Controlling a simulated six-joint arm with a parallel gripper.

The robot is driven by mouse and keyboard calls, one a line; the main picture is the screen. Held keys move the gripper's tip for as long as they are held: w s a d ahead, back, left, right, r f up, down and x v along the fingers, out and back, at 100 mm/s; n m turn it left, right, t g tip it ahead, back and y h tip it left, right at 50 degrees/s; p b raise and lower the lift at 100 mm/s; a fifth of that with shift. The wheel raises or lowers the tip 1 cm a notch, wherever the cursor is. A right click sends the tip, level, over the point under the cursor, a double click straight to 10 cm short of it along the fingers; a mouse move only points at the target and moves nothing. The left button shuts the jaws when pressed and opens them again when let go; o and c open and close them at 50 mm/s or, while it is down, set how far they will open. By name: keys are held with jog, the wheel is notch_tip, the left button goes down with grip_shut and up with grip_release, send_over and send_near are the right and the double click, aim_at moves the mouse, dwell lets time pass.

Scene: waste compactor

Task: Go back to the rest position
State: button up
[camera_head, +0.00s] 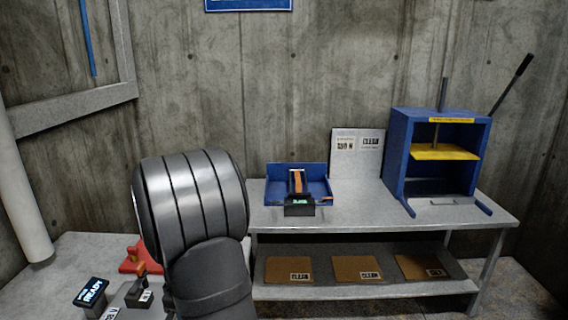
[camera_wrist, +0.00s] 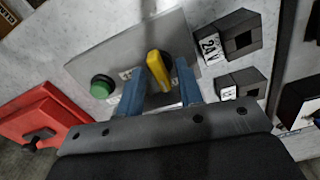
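My gripper (camera_wrist: 160,86) shows in the wrist view with its two blue fingers apart, so it is open. A yellow knob (camera_wrist: 157,66) on a grey control plate (camera_wrist: 130,52) appears between and just beyond the fingertips. Whether the fingers touch it cannot be told. A green button (camera_wrist: 103,87) is left of the knob on the same plate. In the head view my grey arm stands in front at the left, over the side table, and my gripper is hidden behind it.
Dark blocks (camera_wrist: 238,36) sit right of the plate; a red device (camera_wrist: 45,115) lies left. In the head view, a READY display (camera_head: 92,291) stands at lower left. The bench (camera_head: 350,212) carries a blue tray (camera_head: 315,172) and blue press (camera_head: 398,150). Cardboard sheets (camera_head: 357,268) lie below.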

jog(key=m, duration=0.3)
jog(key=shift+m, duration=2.4)
jog(key=o, duration=0.7)
jog(key=shift+c, duration=0.2)
notch_tip(320, 180, up, 17)
jog(key=m, duration=0.9)
notch_tip(320, 180, down, 17)
